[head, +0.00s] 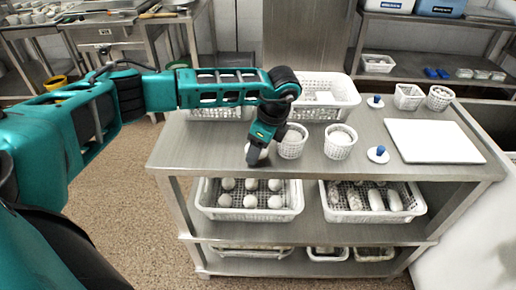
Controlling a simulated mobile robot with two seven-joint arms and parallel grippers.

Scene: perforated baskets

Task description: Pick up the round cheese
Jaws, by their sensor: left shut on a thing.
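Several round white cheeses (251,201) lie in a white perforated basket on the shelf below the steel table top. My left gripper (255,158) points down at the front left of the table top. It is shut on a white round cheese (263,154), which is partly hidden behind the fingers. A small perforated cup (291,146) stands just right of the gripper, and a second such cup (339,142) with white content stands further right. My right gripper is not in view.
A white board (434,141) lies on the right of the steel table (220,150). Blue-handled white discs (378,154) lie near it. A large white basket (325,92) and two small baskets (408,97) stand at the back. A lower basket (340,217) holds long white pieces.

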